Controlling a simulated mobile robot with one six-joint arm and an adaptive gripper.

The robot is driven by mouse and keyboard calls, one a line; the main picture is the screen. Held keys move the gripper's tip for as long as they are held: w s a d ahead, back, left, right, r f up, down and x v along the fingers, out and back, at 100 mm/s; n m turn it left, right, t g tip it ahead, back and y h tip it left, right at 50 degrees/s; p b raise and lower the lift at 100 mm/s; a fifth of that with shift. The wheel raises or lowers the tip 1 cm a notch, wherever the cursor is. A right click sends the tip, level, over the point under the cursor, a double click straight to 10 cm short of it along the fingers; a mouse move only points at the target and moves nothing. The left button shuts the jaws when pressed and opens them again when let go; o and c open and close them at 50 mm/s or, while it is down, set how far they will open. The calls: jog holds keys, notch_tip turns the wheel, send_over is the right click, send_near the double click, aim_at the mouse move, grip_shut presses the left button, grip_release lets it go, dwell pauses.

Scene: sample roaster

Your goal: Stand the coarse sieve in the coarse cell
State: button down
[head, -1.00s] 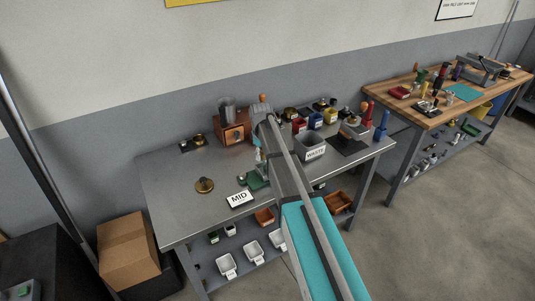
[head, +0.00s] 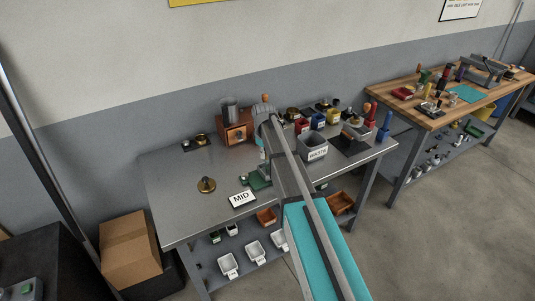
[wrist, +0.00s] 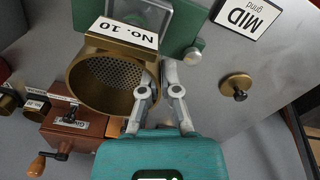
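In the wrist view a brass ring sieve (wrist: 88,88) with a coarse mesh and a white "No. 10" label fills the upper middle. My gripper (wrist: 160,72) has one finger at the inside of its right wall and one outside, so it appears closed on the wall. The sieve is tilted, with its open side partly toward the camera. In the head view my arm hides the sieve and fingertips. Smaller labelled brass sieves (wrist: 35,106) stand at the left of the wrist view. I cannot make out the coarse cell.
A green device with a clear panel (wrist: 183,20) lies just behind the sieve. A "MID" card (head: 242,199) and a brass lid (head: 206,185) are on the steel table (head: 175,210). A copper-brown grinder (head: 233,133) and a grey waste bin (head: 313,150) stand nearby.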

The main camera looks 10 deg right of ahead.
jog(key=shift+r, duration=0.15)
notch_tip(320, 180, up, 3)
jog(key=p, duration=0.3)
jog(key=s+r+p, duration=0.9)
jog(key=s+p, duration=0.1)
jog(key=s, duration=0.4)
jog(key=shift+d+r, duration=0.25)
jog(key=shift+r, duration=0.1)
jog(key=shift+f, duration=0.1)
notch_tip(320, 180, down, 7)
jog(key=b, duration=0.7)
jog(key=shift+r, duration=0.2)
jog(key=shift+d, duration=0.15)
